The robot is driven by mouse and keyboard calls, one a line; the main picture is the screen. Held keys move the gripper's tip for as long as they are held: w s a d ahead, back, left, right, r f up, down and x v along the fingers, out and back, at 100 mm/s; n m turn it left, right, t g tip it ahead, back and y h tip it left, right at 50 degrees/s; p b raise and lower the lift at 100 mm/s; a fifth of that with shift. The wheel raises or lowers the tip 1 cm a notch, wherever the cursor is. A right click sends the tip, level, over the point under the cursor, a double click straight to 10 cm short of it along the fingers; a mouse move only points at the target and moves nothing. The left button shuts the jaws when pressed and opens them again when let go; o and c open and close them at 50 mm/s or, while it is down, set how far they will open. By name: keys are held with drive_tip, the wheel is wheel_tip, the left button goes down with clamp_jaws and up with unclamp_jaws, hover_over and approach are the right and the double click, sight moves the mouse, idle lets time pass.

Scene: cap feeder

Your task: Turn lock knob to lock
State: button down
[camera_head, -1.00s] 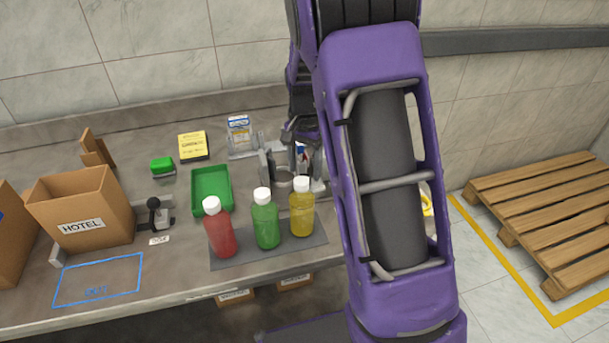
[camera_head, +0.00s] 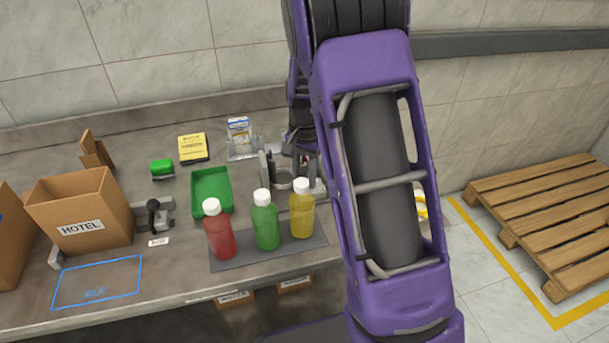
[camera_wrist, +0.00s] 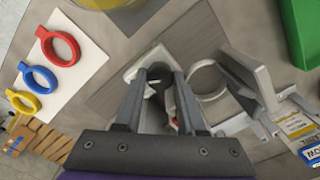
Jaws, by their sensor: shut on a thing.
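The cap feeder fixture stands behind the yellow bottle, with an upright grey plate (camera_head: 265,167) and a round ring (camera_head: 283,181). In the wrist view the ring (camera_wrist: 208,80) and the grey bracket (camera_wrist: 247,82) sit just right of my fingers. My gripper (camera_wrist: 160,82) points down beside the ring, its two fingers closed on a small part between them, apparently the lock knob. The fingers hide most of the knob, so its angle cannot be told. A pale base piece shows around the fingertips. In the head view my arm partly covers the gripper and the fixture.
Red (camera_head: 220,234), green (camera_head: 266,225) and yellow (camera_head: 301,213) bottles stand on a dark mat in front. A green tray (camera_head: 196,211) is to the left. Coloured rings (camera_wrist: 60,47) lie at the left of the wrist view. A card stand (camera_head: 240,139) is behind the fixture.

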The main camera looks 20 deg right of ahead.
idle(0.3)
drive_tip(key=n, duration=0.5)
drive_tip(key=shift+n, duration=0.4)
drive_tip(key=n, duration=0.5)
drive_tip(key=shift+n, duration=0.7)
drive_tip(key=c, duration=0.5)
unclamp_jaws()
wheel_tip(320, 180, up, 18)
drive_tip(key=p, duration=0.2)
drive_tip(key=shift+f, duration=0.25)
